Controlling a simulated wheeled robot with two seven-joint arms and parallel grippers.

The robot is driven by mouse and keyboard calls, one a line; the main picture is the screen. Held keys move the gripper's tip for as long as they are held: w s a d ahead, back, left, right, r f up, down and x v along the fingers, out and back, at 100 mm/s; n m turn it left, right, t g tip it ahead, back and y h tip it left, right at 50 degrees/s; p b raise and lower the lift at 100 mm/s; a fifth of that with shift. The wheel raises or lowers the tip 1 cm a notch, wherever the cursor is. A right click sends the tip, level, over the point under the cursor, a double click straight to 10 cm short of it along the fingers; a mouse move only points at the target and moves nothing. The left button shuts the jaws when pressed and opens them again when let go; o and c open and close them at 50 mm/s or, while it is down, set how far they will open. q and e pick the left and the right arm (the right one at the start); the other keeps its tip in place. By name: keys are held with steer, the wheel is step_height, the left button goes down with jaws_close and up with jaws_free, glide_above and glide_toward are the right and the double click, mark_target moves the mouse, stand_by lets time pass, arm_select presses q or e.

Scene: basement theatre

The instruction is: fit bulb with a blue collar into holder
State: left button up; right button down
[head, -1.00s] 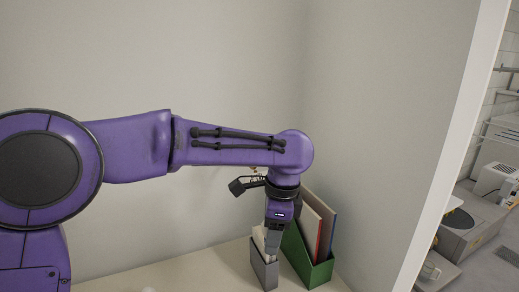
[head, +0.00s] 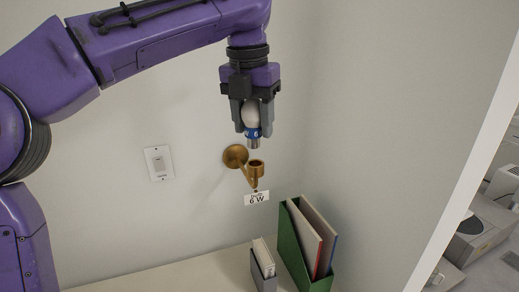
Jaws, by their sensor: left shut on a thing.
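My left gripper (head: 253,118) is shut on a white bulb (head: 251,115) with a blue collar (head: 252,132) marked "6". The bulb hangs upright with its metal base (head: 254,143) pointing down. A brass wall holder (head: 256,170) with an open cup facing up is just below the bulb. A gap shows between the bulb's base and the cup. A label (head: 256,199) reading "6 W" is under the holder. My right gripper is out of view.
A light switch (head: 159,163) is on the wall left of the holder. Below, on a pale surface (head: 170,278), stand a grey file box (head: 264,277) and a green file box (head: 293,254) with folders.

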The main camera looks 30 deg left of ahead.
arm_select(q)
steer(key=w+a+f, duration=0.1)
steer(key=w, duration=0.1)
steer(key=w+a+f, duration=0.1)
steer(key=w+f, duration=0.1)
steer(key=w+a+f, duration=0.1)
steer(key=f, duration=0.1)
steer(key=shift+w+a+f+p, duration=0.1)
steer(key=shift+w+f+p, duration=0.1)
steer(key=shift+w+p, duration=0.2)
steer(key=shift+w+a+f, duration=0.1)
steer(key=shift+w+f, duration=0.3)
steer(key=shift+f, duration=0.25)
steer(key=f, duration=0.2)
steer(key=f+p, duration=0.1)
steer(key=f, duration=0.1)
steer(key=shift+w+a, duration=0.25)
steer(key=shift+w, duration=0.15)
steer(key=o, duration=1)
steer(key=shift+s+d+r, duration=0.1)
steer(key=shift+d, duration=0.05)
